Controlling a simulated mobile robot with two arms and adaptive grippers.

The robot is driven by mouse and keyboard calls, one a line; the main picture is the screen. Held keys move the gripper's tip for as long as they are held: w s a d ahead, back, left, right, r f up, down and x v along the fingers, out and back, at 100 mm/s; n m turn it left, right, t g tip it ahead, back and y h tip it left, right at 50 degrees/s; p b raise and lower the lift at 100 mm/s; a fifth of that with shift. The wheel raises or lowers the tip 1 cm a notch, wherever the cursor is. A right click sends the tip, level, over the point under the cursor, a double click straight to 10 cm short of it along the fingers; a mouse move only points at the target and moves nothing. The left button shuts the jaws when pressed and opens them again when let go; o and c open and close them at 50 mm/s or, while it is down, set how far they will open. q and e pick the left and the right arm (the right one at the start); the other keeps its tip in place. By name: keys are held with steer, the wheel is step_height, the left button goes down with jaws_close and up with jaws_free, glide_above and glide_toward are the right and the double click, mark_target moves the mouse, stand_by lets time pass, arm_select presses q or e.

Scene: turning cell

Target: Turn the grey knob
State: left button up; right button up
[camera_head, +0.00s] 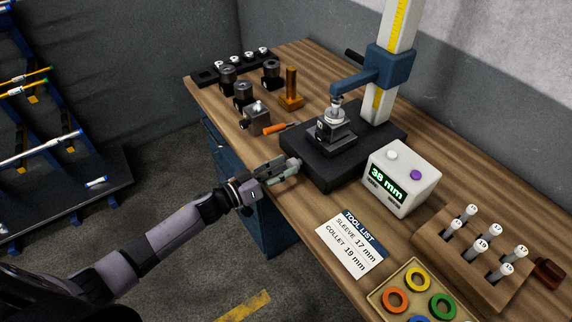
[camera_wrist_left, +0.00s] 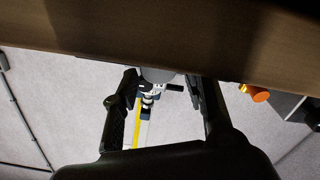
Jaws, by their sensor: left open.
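The grey knob (camera_head: 293,163) sticks out from the near left side of the black base (camera_head: 330,176) of the measuring stand. My left gripper (camera_head: 279,169) is at the table's left edge, right at the knob. In the left wrist view the left gripper (camera_wrist_left: 165,82) has its two fingers spread apart. A grey rounded part (camera_wrist_left: 155,74), which looks like the knob, shows between the fingertips, partly cut off by the brown table surface above it. I cannot tell whether a finger touches it. My right gripper is in neither view.
A display box (camera_head: 402,178) reading 38 mm stands right of the base. A tool list card (camera_head: 350,243) lies in front. Blue drawers (camera_head: 226,160) are under the table edge.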

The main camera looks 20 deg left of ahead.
arm_select(q)
steer(key=shift+w+d, duration=0.35)
steer(key=shift+w, duration=0.1)
steer(key=shift+c, duration=0.5)
steer(key=shift+c, duration=1.3)
steer(key=c, duration=0.5)
steer(key=shift+m, duration=0.3)
